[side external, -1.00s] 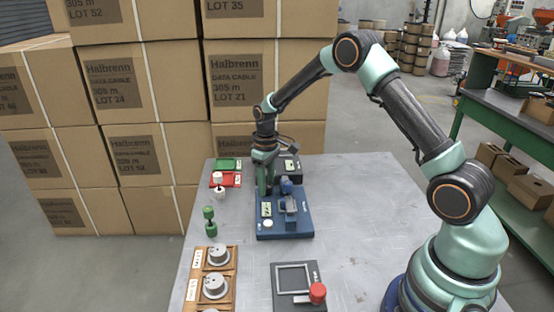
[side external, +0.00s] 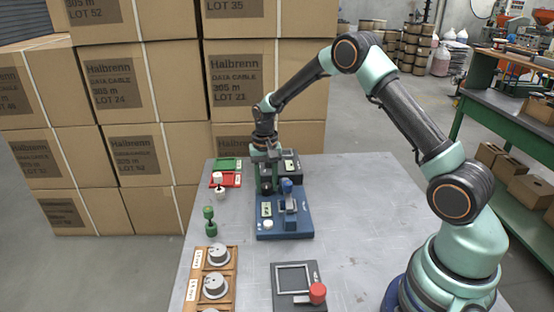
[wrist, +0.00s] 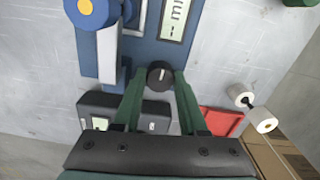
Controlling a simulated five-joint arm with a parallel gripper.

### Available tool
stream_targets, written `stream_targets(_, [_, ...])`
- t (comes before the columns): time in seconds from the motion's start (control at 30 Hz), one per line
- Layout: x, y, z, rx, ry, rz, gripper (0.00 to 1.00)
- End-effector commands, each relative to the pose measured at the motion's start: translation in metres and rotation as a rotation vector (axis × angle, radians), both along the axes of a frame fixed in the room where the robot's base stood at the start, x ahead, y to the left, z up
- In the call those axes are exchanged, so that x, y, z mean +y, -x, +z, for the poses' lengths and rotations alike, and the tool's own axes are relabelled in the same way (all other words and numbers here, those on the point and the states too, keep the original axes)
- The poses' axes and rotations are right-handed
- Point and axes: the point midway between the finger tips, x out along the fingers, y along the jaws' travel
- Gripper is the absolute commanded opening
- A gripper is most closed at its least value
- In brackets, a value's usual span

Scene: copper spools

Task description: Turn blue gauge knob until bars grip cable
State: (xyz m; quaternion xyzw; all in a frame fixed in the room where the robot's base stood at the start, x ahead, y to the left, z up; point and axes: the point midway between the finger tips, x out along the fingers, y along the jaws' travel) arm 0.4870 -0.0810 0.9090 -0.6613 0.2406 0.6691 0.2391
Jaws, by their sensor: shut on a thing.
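The blue gauge (side external: 300,226) sits on the grey table, with a grey bar part (side external: 291,206) and a blue upright part (side external: 287,186) on top. In the wrist view its blue base (wrist: 145,50) carries a pale display with dark marks (wrist: 175,18) and a grey bar (wrist: 107,58). A dark round knob with a white line (wrist: 160,70) is at the base's edge. My gripper (side external: 266,191) points down there; in the wrist view its green fingers (wrist: 160,78) are shut on the knob from both sides. I cannot make out the cable or whether the bars touch it.
A dark gauge (side external: 291,164) stands behind; another with a red knob (side external: 318,292) is in front.

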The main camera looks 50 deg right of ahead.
Motion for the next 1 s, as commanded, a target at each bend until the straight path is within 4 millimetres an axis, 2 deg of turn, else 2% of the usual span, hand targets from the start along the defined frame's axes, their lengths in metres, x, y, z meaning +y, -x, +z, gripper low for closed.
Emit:
stream_targets(0.33, [0.0031,-0.0004,0.0001,0.003,0.001,-0.097,0.00])
stream_targets(0.77, [0.0032,-0.0005,0.0000,0.002,0.001,-0.106,0.00])
stream_targets(0.8, [0.0032,-0.0005,0.0000,0.002,0.001,-0.105,0.45])
stream_targets(0.83, [0.0032,-0.0004,0.0000,0.002,0.001,-0.105,0.54])
stream_targets(1.0, [0.0019,-0.0003,-0.0001,0.002,0.001,-0.108,0.54])
